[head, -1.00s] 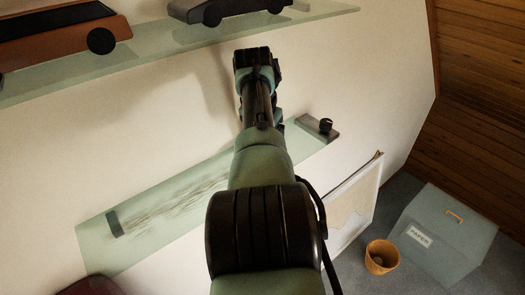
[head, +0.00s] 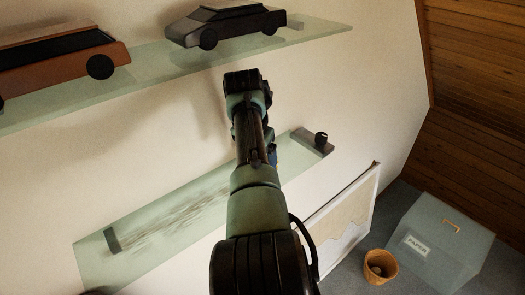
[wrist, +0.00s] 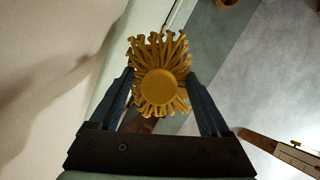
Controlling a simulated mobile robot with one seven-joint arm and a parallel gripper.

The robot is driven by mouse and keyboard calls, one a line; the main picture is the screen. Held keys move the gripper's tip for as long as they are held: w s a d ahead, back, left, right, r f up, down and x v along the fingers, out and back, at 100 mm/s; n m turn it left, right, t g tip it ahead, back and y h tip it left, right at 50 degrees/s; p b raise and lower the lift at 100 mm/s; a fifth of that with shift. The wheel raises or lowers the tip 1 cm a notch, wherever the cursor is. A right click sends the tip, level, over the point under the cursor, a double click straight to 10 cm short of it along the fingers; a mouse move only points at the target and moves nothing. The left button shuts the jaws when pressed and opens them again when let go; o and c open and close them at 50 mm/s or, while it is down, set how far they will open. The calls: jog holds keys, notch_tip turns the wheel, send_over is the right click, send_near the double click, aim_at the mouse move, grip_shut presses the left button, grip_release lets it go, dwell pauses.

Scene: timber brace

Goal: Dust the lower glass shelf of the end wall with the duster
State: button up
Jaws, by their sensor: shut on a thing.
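The lower glass shelf (head: 150,232) is a pale green pane on the end wall in the head view, with brownish dust streaks (head: 185,212) along its middle. My arm crosses in front of it and hides part of its right half. My gripper (wrist: 160,88) is shut on the duster (wrist: 160,82), a yellow head of fringed strands around a round disc, seen end-on in the wrist view. In the head view the gripper and duster are hidden behind my arm, so I cannot tell whether the duster touches the shelf.
The upper glass shelf (head: 150,82) carries an orange model car (head: 60,65) and a grey one (head: 226,24). A dark block with a knob (head: 318,142) is at the lower shelf's right end. A framed picture (head: 345,222), a wicker pot (head: 380,267) and a paper box (head: 440,240) stand below.

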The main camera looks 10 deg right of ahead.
jog(key=shift+s+a+r+p, duration=0.1)
jog(key=shift+s+a+p, duration=0.55)
jog(key=shift+p, duration=0.5)
jog(key=shift+s+a+r+p, duration=0.1)
jog(key=shift+s+a+p, duration=0.2)
jog(key=shift+a+p, duration=0.7)
jog(key=shift+s+a+f+p, duration=0.25)
jog(key=shift+s+a+p, duration=0.25)
jog(key=shift+p, duration=0.35)
jog(key=shift+s+a+p, duration=0.55)
jog(key=shift+a+p, duration=0.3)
jog(key=shift+p, duration=0.35)
jog(key=shift+s+a+f+p, duration=0.1)
jog(key=shift+s+a+p, duration=0.35)
jog(key=shift+a, duration=0.25)
jog(key=shift+s+a, duration=0.45)
jog(key=shift+a, duration=0.3)
jog(key=shift+s+a, duration=0.45)
jog(key=shift+a, duration=0.3)
jog(key=shift+a, duration=0.1)
